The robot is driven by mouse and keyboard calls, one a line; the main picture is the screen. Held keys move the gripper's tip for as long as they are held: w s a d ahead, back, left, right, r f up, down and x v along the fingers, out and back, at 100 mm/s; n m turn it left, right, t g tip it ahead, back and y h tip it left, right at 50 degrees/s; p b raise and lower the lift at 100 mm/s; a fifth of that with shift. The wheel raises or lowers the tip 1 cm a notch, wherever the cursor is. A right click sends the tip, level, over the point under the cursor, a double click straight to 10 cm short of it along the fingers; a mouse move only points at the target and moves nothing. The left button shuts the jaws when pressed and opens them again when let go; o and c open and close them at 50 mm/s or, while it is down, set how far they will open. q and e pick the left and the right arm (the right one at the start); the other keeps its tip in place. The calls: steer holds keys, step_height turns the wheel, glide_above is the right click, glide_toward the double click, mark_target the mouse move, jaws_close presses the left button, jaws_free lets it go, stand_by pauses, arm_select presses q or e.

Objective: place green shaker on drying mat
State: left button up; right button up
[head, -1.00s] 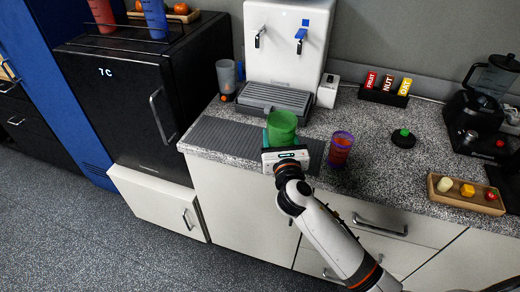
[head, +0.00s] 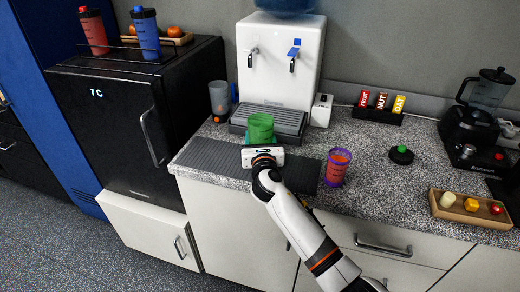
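The green shaker (head: 261,127) is an open, see-through green cup, upright, at the far side of my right gripper (head: 262,143). The gripper's body hides the shaker's lower part and most of the fingers; the gripper appears shut on it. The drying mat (head: 205,156) is a dark ribbed mat along the counter's front left edge. Gripper and shaker are over the mat's middle to right part, close to the dispenser's drip tray. I cannot tell whether the shaker's base touches the mat. My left gripper is not in view.
A purple shaker (head: 336,168) with red contents stands right of the mat. A black lid with a green cap (head: 401,155) lies further right. The water dispenser (head: 282,65) and its drip tray (head: 285,120) stand behind. The mat's left part is clear.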

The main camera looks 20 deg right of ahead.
steer(key=shift+f+b, duration=0.3)
steer(key=shift+f, duration=1.15)
steer(key=shift+f, duration=0.2)
steer(key=o, duration=1.1)
steer(key=shift+r, duration=0.1)
steer(key=shift+s+r, duration=0.15)
steer(key=v, duration=1.1)
steer(key=shift+s, duration=0.4)
